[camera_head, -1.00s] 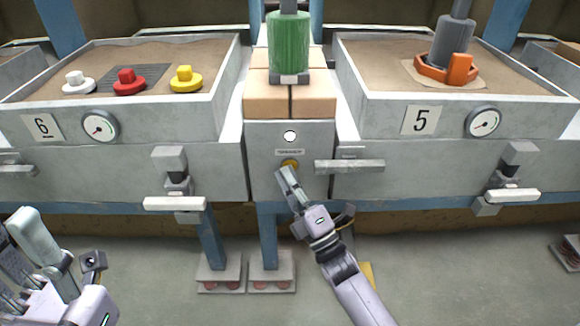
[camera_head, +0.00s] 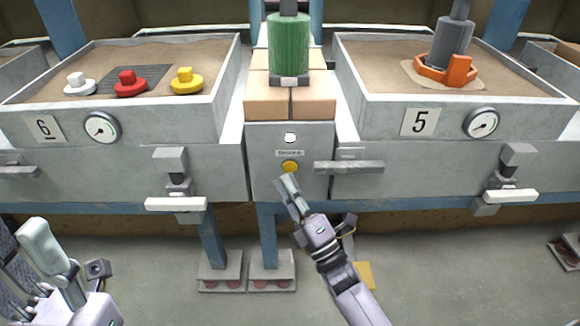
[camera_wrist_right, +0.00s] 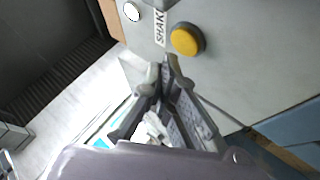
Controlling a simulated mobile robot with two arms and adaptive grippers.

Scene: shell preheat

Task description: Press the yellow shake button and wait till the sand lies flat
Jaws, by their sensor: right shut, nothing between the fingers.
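The yellow shake button (camera_head: 290,167) sits on the grey panel (camera_head: 265,190) between the two sand trays, under a small label and a white round lamp (camera_head: 290,138). It also shows in the right wrist view (camera_wrist_right: 186,40), fully visible, with the label beside it. My right gripper (camera_head: 287,181) is shut and empty, its tips just below the button and apart from it. In the right wrist view its closed fingertips (camera_wrist_right: 160,72) point at the panel. My left gripper (camera_head: 62,265) is at the lower left, away from the panel; its finger opening is unclear.
Tray 6 (camera_head: 60,118) holds sand with white, red and yellow knobbed pieces. Tray 5 (camera_head: 470,118) holds sand with an orange piece and grey cylinder. A green cylinder (camera_head: 289,45) stands on bricks above the panel. Handles (camera_head: 350,167) jut out from the front.

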